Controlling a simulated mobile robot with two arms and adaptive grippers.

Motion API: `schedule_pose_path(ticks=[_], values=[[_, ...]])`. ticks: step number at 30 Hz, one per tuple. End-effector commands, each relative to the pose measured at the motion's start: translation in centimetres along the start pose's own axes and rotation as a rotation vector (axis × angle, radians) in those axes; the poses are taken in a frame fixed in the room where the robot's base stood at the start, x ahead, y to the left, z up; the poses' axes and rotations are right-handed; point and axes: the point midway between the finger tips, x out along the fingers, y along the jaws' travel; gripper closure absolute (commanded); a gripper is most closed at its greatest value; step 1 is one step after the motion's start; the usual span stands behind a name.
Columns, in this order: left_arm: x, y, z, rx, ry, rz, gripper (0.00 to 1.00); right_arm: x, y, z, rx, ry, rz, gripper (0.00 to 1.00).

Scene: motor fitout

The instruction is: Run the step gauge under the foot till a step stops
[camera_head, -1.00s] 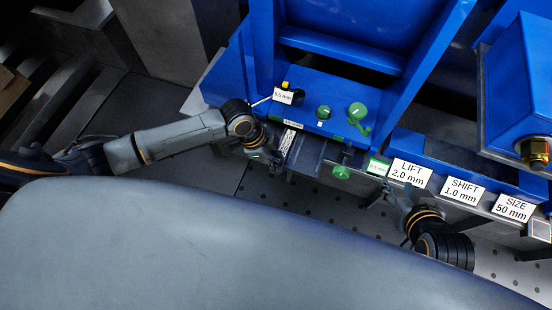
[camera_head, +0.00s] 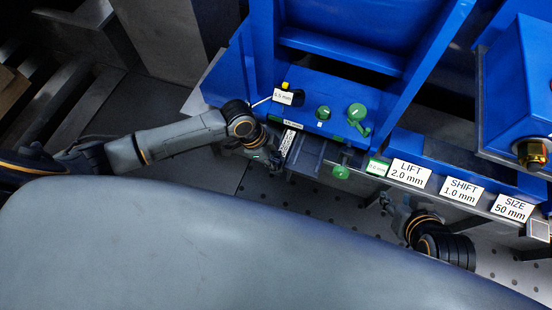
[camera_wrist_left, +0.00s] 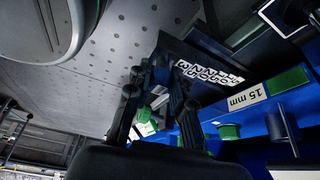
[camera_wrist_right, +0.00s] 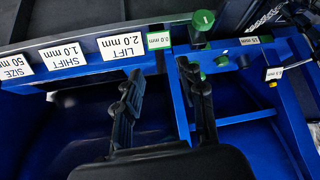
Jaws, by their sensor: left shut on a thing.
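The step gauge (camera_head: 287,142) is a dark bar with a row of white number labels, at the front edge of the blue motor foot (camera_head: 305,88). It also shows in the left wrist view (camera_wrist_left: 208,70), with its labels facing up and right. My left gripper (camera_head: 276,164) is shut on the gauge's near end. How far the gauge reaches under the foot, and whether a step touches it, is hidden. My right gripper (camera_head: 387,204) is open and empty in front of the label rail; in the right wrist view its fingers (camera_wrist_right: 166,95) stand apart.
Green knobs (camera_head: 357,111) and a yellow-topped part (camera_head: 285,86) sit on the foot. Cards reading LIFT 2.0 mm (camera_head: 409,173), SHIFT 1.0 mm (camera_head: 462,190) and SIZE 50 mm (camera_head: 513,208) line the rail to the right. A brass-coloured bolt (camera_head: 532,154) is at far right.

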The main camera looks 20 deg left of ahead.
Motion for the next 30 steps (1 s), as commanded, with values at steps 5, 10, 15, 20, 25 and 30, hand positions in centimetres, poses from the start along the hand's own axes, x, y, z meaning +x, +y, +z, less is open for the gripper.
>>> schedule_pose_path(ticks=[5, 10, 15, 20, 25, 30], values=[[-0.1, -0.1, -0.2, 0.002, 0.004, -0.003, 1.00, -0.2, 0.1, 0.4, 0.001, -0.022, 0.002, 0.60], [-0.1, -0.1, -0.2, 0.002, 0.004, -0.003, 1.00, -0.3, 0.2, 0.9, 0.002, -0.046, 0.004, 0.60], [-0.1, -0.1, -0.2, 0.002, 0.004, -0.003, 1.00, -0.3, 0.2, 1.2, 0.002, -0.062, 0.005, 0.60], [-0.1, -0.1, -0.2, 0.002, 0.004, -0.003, 1.00, -0.4, 0.2, 1.5, 0.002, -0.074, 0.005, 0.60], [-0.1, -0.1, -0.2, 0.002, 0.004, -0.003, 1.00, -0.4, 0.3, 1.5, 0.001, -0.073, 0.006, 0.60], [-0.1, -0.1, -0.2, 0.002, 0.004, -0.003, 1.00, -0.4, 0.3, 1.5, 0.000, -0.071, 0.006, 0.60]])
